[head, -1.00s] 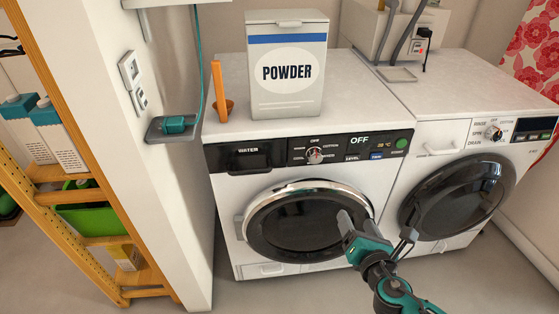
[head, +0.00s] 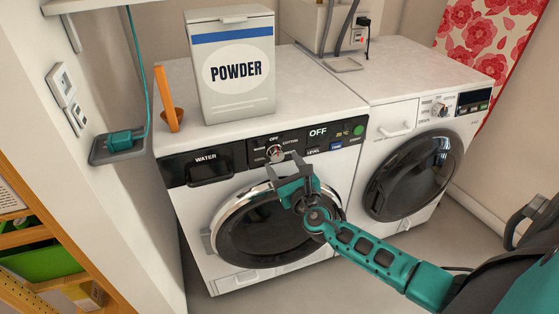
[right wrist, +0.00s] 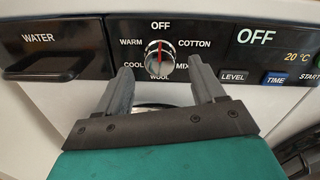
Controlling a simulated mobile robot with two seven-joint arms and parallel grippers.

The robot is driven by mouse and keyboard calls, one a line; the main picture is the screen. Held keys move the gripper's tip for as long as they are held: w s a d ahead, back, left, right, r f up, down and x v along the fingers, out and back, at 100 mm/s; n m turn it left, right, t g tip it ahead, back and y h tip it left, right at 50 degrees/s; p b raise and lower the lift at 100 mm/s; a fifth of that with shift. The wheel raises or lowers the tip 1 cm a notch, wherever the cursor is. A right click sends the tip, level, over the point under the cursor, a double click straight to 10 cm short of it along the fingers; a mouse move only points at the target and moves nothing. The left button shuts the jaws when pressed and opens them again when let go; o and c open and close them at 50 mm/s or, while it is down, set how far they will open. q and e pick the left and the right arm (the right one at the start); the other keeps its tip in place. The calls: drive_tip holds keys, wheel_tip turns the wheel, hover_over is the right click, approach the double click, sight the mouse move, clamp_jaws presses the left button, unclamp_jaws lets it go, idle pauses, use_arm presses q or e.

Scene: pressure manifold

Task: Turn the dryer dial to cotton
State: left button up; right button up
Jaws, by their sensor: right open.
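The dial (head: 276,154) is a silver knob on the black panel of the left machine. It also shows in the right wrist view (right wrist: 160,62), ringed by OFF, COTTON, MIX, WOOL, COOL and WARM. Its red mark points up at OFF. The panel's display (right wrist: 256,37) reads OFF and 20 °C. My right gripper (head: 283,162) is open in front of the panel, just below the dial. In the right wrist view its fingers (right wrist: 160,78) stand either side of the dial's lower part, with nothing between them; contact cannot be told. My left gripper is not in view.
The left machine's round door (head: 265,232) is below my right gripper. A second white machine (head: 425,105) with its own dial stands to the right. A wall closes the left side.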

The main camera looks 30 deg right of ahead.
sight(278, 157)
drive_tip(key=shift+x, duration=1.65)
drive_tip(key=shift+c, duration=0.4)
drive_tip(key=c, duration=1)
